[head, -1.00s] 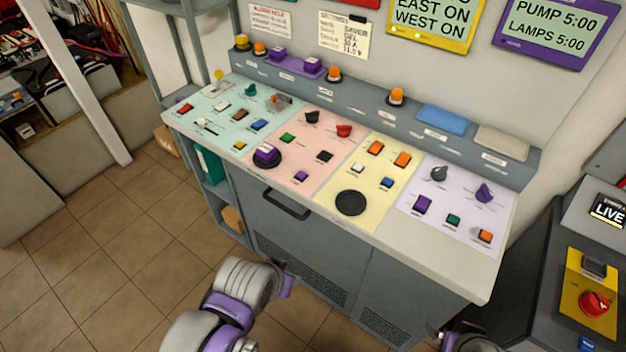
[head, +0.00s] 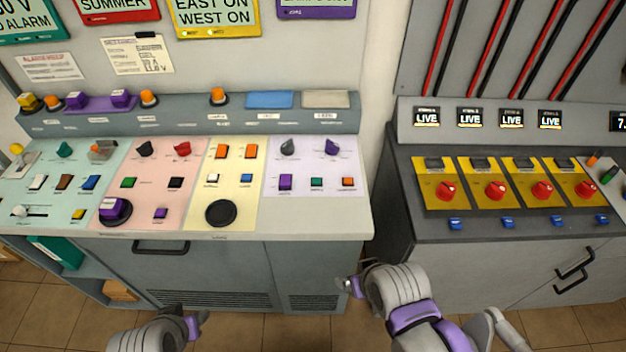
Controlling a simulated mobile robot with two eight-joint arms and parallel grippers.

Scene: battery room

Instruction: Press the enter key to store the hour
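The control desk (head: 362,208) has mint, pink, yellow and lavender panels. Key labels are too small to read, so I cannot tell which key is enter. The lavender panel (head: 325,165) carries a grey knob (head: 288,147), a purple knob (head: 332,147), a purple key (head: 286,182), a green key (head: 317,182) and an orange key (head: 348,182). The yellow panel has orange, white and blue keys. My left gripper (head: 198,324) is low in front of the desk, apart from it. My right gripper (head: 347,286) is near the desk's lower right front. Their fingers are unclear.
A dark cabinet (head: 397,200) with red rotary switches and LIVE displays stands right, across a narrow gap. A handle (head: 160,248) sticks out from the desk front. Signs and notes hang behind. Tiled floor lies in front.

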